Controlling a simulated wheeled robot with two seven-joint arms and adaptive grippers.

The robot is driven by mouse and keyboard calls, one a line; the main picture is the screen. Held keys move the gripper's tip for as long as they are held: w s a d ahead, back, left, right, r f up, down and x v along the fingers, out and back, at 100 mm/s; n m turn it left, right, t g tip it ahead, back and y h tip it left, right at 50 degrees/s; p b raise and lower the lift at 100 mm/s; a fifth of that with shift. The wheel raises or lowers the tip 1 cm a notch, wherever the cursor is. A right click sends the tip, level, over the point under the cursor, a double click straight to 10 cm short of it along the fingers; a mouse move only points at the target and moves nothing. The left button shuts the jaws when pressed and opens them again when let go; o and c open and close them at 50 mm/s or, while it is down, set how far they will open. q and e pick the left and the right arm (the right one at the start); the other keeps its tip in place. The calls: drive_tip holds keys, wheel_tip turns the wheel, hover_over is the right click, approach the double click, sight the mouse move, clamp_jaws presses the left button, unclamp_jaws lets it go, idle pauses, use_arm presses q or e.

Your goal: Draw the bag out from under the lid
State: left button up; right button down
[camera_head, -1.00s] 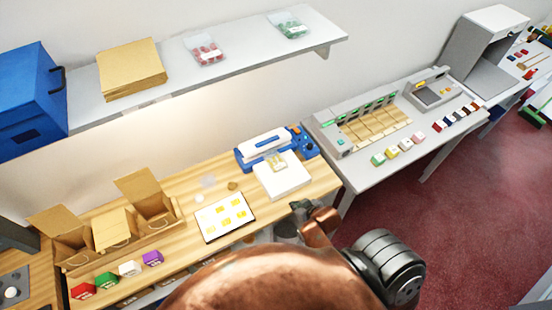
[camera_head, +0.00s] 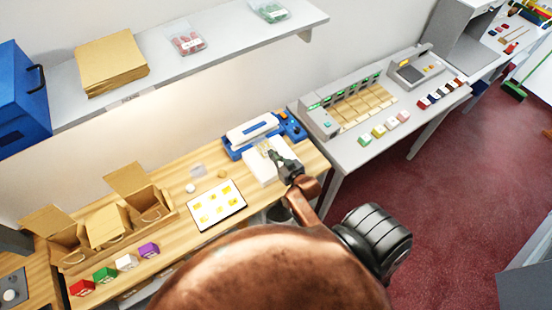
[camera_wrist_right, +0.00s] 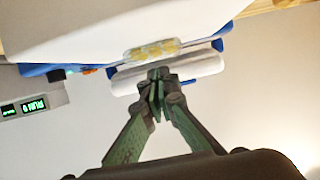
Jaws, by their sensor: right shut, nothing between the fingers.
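The bag, a small clear pouch with yellow pieces in it (camera_wrist_right: 152,50), lies on the white block (camera_head: 258,172) before the blue sealer (camera_head: 232,150). In the wrist view its far edge meets the sealer's white bar-shaped lid (camera_wrist_right: 190,69); whether that edge is pinned under it I cannot tell. In the head view the lid (camera_head: 252,129) lies along the sealer's top. My right gripper (camera_head: 273,156) is shut and empty over the block, partly hiding the bag. In the wrist view its fingertips (camera_wrist_right: 157,76) overlap the lid, close to the bag. My left gripper is not in view.
A white tray with yellow swatches (camera_head: 232,206) lies left of the block. Open cardboard boxes (camera_head: 108,228) and several coloured blocks (camera_head: 104,274) stand further left. A grey shelf (camera_head: 200,60) overhangs the back. A grey dispenser counter (camera_head: 345,150) stands to the right.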

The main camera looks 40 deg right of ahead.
sight(265, 147)
drive_tip(key=w, duration=0.6)
drive_tip(key=shift+w+d+p, duration=0.3)
drive_tip(key=shift+d+p, duration=0.05)
drive_tip(key=shift+w+f, duration=0.1)
drive_tip(key=shift+f, duration=0.5)
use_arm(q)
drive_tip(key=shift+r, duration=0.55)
use_arm(e)
drive_tip(key=shift+f, duration=0.25)
